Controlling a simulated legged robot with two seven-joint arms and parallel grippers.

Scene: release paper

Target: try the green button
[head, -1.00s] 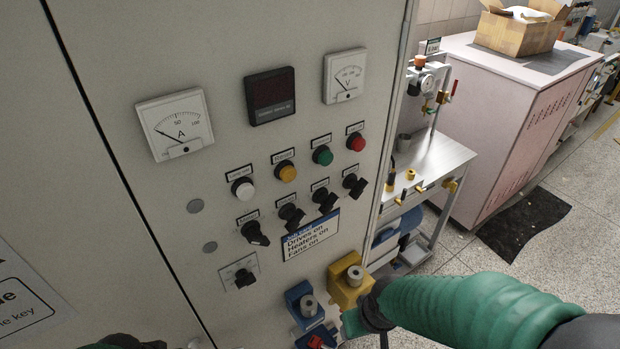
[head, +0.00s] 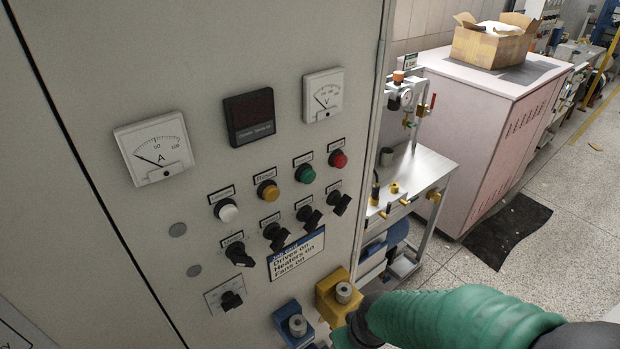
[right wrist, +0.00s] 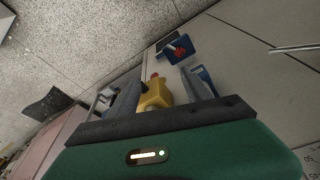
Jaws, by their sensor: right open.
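The green button (head: 304,174) is a round cap on the upper row of the grey panel, between the yellow button (head: 267,191) and the red button (head: 338,159). Nothing covers it. My right arm in its green sleeve comes in from the lower right of the head view. My left gripper is out of view.
A white button (head: 228,212) ends the row, with several black rotary switches (head: 275,236) below. A yellow block (head: 326,301) and a blue block (head: 288,334) jut out under the panel's label. A metal cart (head: 433,166) stands right of the cabinet, before a pinkish cabinet (head: 500,140).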

